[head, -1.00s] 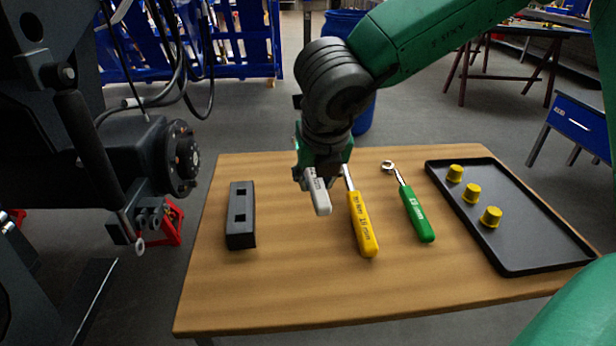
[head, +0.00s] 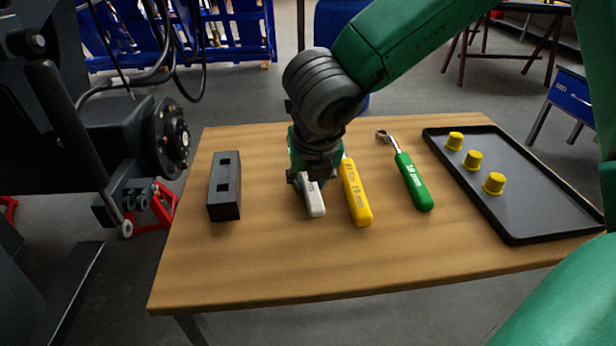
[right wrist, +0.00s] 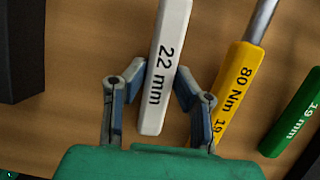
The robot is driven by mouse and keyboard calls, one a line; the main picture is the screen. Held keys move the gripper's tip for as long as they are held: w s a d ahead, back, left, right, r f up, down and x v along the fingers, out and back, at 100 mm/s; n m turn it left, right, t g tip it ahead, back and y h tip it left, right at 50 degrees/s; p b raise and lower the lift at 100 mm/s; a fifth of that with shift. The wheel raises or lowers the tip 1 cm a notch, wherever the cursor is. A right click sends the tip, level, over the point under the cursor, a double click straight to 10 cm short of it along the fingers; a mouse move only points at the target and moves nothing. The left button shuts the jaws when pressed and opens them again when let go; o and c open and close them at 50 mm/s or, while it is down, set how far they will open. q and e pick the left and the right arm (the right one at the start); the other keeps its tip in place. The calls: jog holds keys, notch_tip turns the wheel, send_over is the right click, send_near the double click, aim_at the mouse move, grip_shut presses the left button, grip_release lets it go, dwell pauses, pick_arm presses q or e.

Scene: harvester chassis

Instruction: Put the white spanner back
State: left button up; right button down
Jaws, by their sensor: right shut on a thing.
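The white spanner (head: 314,203) has a handle marked 22 mm, which also shows in the right wrist view (right wrist: 166,55). My right gripper (head: 308,181) is shut on this handle, with one finger on each side in the right wrist view (right wrist: 159,80). The spanner is left of the yellow tool (head: 356,195) and roughly in line with it. It is low over the wooden table (head: 255,265); I cannot tell whether it touches the top. Its far end is hidden behind my gripper in the head view. My left gripper is out of view.
A green-handled spanner (head: 413,185) lies right of the yellow tool. A black tray (head: 540,205) with yellow caps (head: 473,160) is at the right. A dark block with two square holes (head: 225,188) stands at the left. Dark machinery (head: 120,150) stands beyond the table's left edge. The table's front is clear.

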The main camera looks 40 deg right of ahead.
jog(key=shift+a+r, duration=0.2)
jog(key=shift+a, duration=0.8)
jog(key=c, duration=1.2)
grip_release()
jog(key=shift+a, duration=0.2)
jog(key=shift+d+f, duration=0.15)
jog(key=shift+d, duration=0.75)
jog(key=a+v, duration=0.1)
jog(key=v, duration=1.1)
